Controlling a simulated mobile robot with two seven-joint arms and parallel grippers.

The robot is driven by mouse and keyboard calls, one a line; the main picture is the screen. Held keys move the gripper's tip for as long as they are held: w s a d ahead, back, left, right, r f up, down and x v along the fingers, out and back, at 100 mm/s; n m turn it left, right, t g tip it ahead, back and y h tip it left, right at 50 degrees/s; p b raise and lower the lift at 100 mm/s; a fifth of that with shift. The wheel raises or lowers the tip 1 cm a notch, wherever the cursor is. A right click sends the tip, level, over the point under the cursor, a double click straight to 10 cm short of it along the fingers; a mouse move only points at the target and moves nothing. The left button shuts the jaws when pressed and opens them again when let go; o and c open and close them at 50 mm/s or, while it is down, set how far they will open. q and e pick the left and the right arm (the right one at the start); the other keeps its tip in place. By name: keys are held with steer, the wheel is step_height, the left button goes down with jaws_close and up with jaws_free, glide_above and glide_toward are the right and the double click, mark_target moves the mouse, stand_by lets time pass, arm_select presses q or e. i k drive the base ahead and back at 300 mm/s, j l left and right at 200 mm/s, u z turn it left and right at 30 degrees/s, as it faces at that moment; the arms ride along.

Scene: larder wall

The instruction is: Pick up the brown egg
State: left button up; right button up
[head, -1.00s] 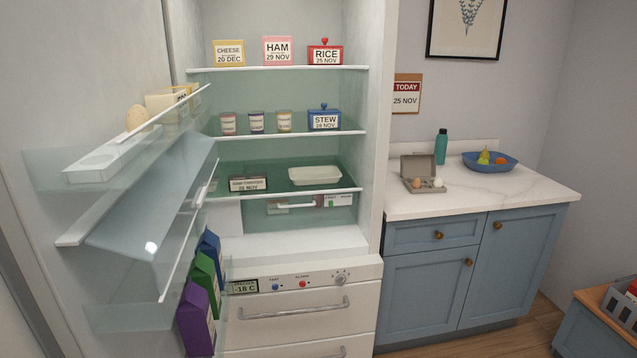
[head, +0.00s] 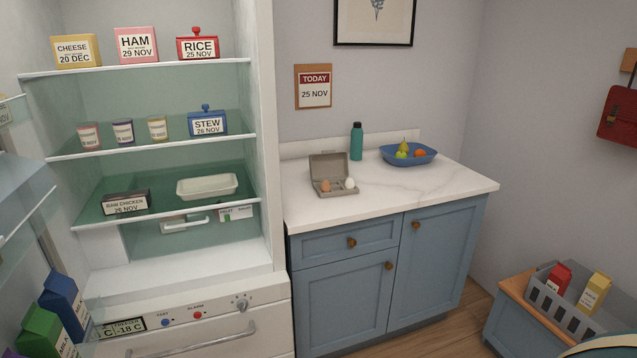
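A brown egg (head: 326,186) sits in the open grey egg carton (head: 334,192) on the white marble counter. A white egg (head: 350,183) sits to its right in the same carton. The carton's lid stands up at the back. Neither of my grippers shows clearly in the head view.
A teal bottle (head: 357,141) and a blue fruit bowl (head: 408,155) stand behind the carton on the counter (head: 440,186). The open fridge with stocked shelves (head: 150,148) is at left. A grey crate (head: 560,308) with cartons sits at lower right. The counter's front is clear.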

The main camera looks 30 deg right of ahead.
mark_target(325, 187)
steer(key=i+l+u, duration=0.15)
steer(key=l, duration=0.25)
steer(key=i+l+u, duration=0.1)
steer(key=l, duration=0.3)
steer(key=i+l+u, duration=0.15)
steer(key=l, duration=0.3)
steer(key=i+l+u, duration=0.1)
steer(key=l, duration=0.35)
steer(key=i+l+u, duration=0.15)
steer(key=l, duration=0.3)
